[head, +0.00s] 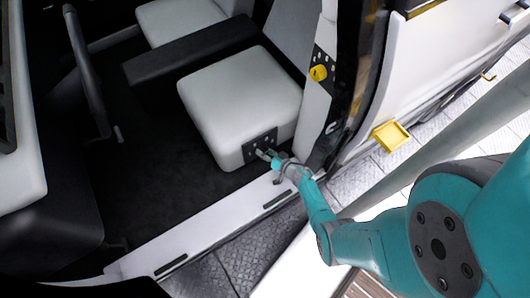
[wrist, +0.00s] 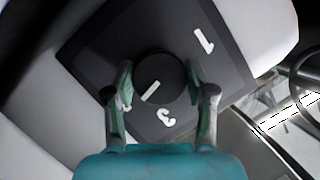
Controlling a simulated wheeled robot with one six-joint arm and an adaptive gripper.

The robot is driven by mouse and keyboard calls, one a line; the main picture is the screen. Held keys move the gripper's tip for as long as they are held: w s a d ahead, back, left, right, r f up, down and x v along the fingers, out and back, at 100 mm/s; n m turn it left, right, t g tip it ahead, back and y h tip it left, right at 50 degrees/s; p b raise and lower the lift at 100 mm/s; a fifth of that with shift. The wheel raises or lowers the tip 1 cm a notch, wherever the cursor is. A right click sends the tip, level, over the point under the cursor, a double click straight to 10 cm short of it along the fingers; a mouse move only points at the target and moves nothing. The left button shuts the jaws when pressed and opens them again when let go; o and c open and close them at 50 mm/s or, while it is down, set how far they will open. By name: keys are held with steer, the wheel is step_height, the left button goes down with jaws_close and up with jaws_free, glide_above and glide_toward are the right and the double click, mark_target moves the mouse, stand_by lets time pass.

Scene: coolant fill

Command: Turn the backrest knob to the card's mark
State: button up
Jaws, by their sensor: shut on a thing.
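The backrest knob (wrist: 160,78) is a round black dial on a dark square panel (wrist: 100,50), with a white pointer line on it. In the wrist view the line lies at the knob's lower left, between a white 3 below and a white mark partly hidden by my left finger. A white 1 is at the panel's upper right. My gripper (wrist: 158,88) is shut on the knob, one finger on each side. In the head view my gripper (head: 268,155) reaches the dark panel (head: 260,140) on the seat's side; the knob is hard to make out there. I cannot identify the card.
The light grey seat (head: 235,90) stands just inside the door opening. A yellow knob (head: 319,73) is on the door pillar, and a yellow tray-like part (head: 391,136) sticks out from the white body. The white sill (head: 190,240) runs below my gripper. The dark floor is clear.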

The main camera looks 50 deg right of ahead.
steer(key=shift+d+m+t+y, duration=0.1)
steer(key=shift+m+t+y, duration=0.25)
steer(key=shift+m, duration=0.45)
steer(key=o, duration=1.2)
steer(key=shift+c, duration=0.2)
steer(key=v, duration=1.2)
steer(key=shift+d+r, duration=0.1)
